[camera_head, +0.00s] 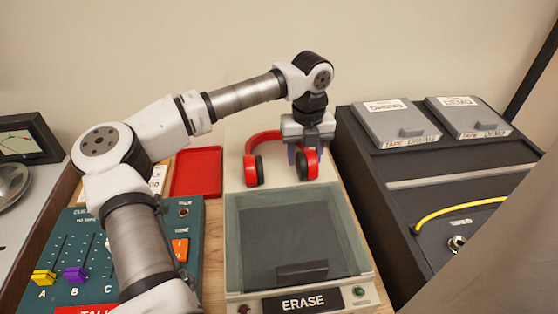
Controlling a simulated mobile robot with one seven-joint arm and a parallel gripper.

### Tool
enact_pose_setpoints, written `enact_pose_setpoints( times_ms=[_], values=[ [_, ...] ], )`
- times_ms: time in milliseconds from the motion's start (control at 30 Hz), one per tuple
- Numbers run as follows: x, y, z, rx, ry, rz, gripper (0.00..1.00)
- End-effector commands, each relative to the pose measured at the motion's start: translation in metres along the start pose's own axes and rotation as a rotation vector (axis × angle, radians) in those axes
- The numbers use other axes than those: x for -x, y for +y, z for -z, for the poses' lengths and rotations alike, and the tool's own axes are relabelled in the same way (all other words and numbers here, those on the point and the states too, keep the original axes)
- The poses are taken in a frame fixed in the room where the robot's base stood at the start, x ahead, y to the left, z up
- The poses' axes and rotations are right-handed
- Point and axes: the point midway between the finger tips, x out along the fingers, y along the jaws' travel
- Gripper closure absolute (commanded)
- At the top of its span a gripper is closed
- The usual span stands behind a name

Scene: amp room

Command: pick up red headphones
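The red headphones (251,165) rest on the pale surface at the back middle, behind the clear-lidded box. They have a red band and two ear cups with black pads. My gripper (305,152) points down over the right ear cup, with its fingers at the height of that cup. A finger shows at the cup's left side. The gripper hides part of the band and the top of the right cup. I cannot tell whether the fingers touch or grip the cup.
The clear-lidded ERASE box (228,245) stands in front of the headphones. A red tray (197,172) lies to their left, and a green slider panel (70,225) stands at front left. A dark cabinet (385,215) with two grey lids, DRUMS (393,122) and DEMO (465,116), is on the right.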

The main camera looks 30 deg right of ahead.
Motion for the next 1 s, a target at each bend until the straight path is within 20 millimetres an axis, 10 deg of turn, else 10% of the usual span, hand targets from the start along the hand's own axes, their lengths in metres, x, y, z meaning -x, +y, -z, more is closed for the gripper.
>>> enact_pose_setpoints(
  times_ms=[300, 667, 1000],
  values=[
    [0.001, 0.000, 0.000, 0.000, -0.001, 0.000, 0.91],
    [0.007, 0.000, -0.001, 0.001, -0.003, 0.000, 0.92],
    [0.061, 0.000, -0.001, 0.000, -0.005, -0.001, 0.92]
  ],
)
